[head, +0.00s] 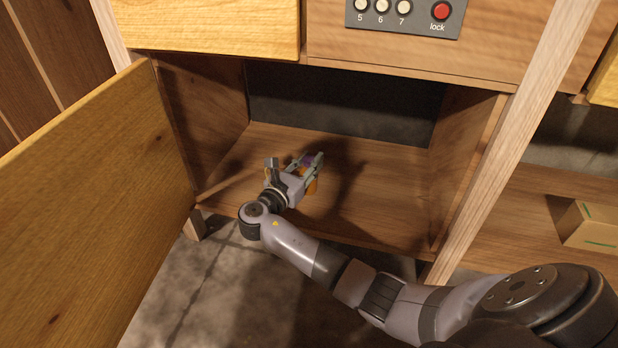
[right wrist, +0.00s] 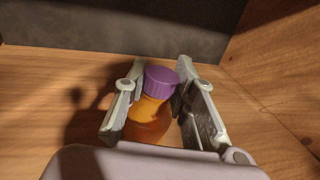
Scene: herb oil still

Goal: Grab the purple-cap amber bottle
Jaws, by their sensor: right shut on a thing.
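The amber bottle (right wrist: 150,125) with a purple cap (right wrist: 161,81) stands on the wooden floor of an open cabinet compartment. My right gripper (right wrist: 158,98) has one finger on each side of it and is shut on it near the neck. In the head view, my right gripper (head: 311,160) reaches into the compartment, and the bottle (head: 311,186) shows only in part behind the fingers. My left gripper is not in view.
A yellow wooden door (head: 95,215) stands open at the left. A wooden post (head: 515,140) borders the compartment at the right. A keypad panel (head: 405,14) with a red lock button is above. A cardboard box (head: 590,228) sits on the right shelf. The compartment floor (head: 380,190) is otherwise clear.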

